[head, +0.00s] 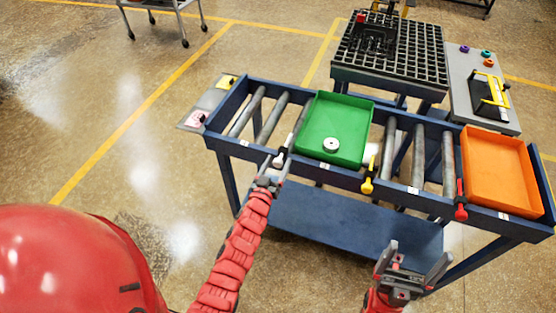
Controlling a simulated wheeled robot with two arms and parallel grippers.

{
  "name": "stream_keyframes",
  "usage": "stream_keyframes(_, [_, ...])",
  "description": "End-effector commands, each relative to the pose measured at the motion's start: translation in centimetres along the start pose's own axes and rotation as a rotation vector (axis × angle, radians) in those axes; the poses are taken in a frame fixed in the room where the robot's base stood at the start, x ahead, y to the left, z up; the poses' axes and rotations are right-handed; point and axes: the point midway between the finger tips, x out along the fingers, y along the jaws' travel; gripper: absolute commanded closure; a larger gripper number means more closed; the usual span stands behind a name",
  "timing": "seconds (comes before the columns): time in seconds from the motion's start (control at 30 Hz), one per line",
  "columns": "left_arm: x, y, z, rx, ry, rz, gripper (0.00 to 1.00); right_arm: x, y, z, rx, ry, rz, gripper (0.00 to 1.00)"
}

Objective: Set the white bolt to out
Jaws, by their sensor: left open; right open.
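The white bolt (279,160) is on the front rail of the blue roller table, at the left front corner of the green tray (356,117). My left gripper (275,171) is open right at the white bolt's handle and partly covers it. I cannot tell whether its fingers touch the handle. My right gripper (414,265) is open and empty, in front of the table and low at the right.
A yellow bolt (367,186) and a red bolt (461,212) sit further right on the front rail (330,174). A white round piece (331,145) lies in the green tray. An orange tray (500,165) is at the right end. A control panel (478,75) stands behind.

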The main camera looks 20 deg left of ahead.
Motion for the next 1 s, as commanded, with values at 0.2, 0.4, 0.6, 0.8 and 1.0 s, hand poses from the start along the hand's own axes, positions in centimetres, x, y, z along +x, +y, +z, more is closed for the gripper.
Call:
stream_keyframes(0.2, [0.70, 0.08, -0.01, 0.001, 0.000, 0.002, 0.28, 0.18, 0.01, -0.03, 0.000, 0.000, 0.000, 0.00])
stream_keyframes(0.4, [0.69, 0.07, 0.01, 0.001, 0.000, 0.002, 0.28, 0.17, 0.01, -0.03, 0.000, 0.000, 0.000, 0.00])
stream_keyframes(0.6, [0.69, 0.06, 0.00, 0.001, 0.000, 0.002, 0.64, 0.17, 0.01, -0.03, 0.000, 0.000, 0.000, 0.00])
stream_keyframes(0.8, [0.69, 0.07, 0.00, 0.001, 0.000, 0.002, 1.00, 0.17, 0.01, -0.03, 0.000, 0.000, 0.000, 0.00])
stream_keyframes(1.0, [0.69, 0.07, -0.01, 0.001, 0.001, 0.002, 1.00, 0.16, 0.01, -0.03, 0.000, 0.000, 0.000, 0.00])
